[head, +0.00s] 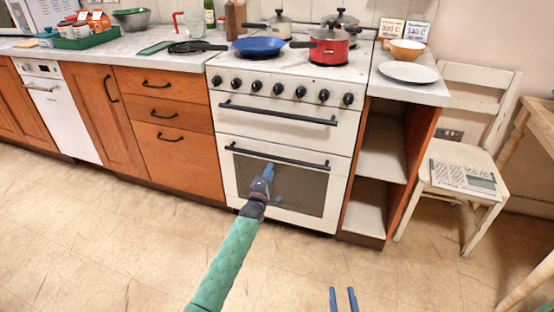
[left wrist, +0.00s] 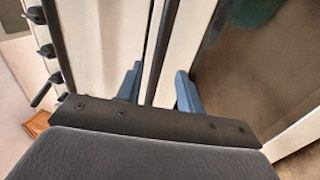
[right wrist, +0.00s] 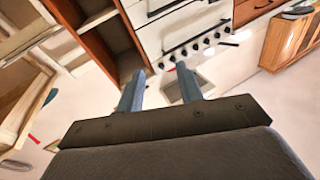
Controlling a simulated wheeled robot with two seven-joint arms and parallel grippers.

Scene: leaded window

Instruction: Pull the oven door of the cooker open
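The white cooker (head: 216,105) stands against the counter. Its oven door (head: 228,185) is the lower door, with a dark glass pane, and looks closed. The dark oven door handle (head: 300,160) runs across its top. My left gripper (head: 268,172) is in front of the door, just below the handle in the head view. In the left wrist view my left gripper (left wrist: 160,85) is open, and the handle bar (left wrist: 160,50) passes between its fingers with gaps on both sides. How deep it sits is unclear. My right gripper (head: 343,298) is open and empty, away from the cooker; the right wrist view shows its fingers (right wrist: 160,88) apart.
An upper door with its own handle (head: 278,113) sits above the oven door, below a row of knobs (head: 278,88). A blue pan (head: 259,46) and red pot (head: 328,46) stand on the hob. Open shelves (head: 380,160) and a white chair (head: 470,170) are right. The floor in front is clear.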

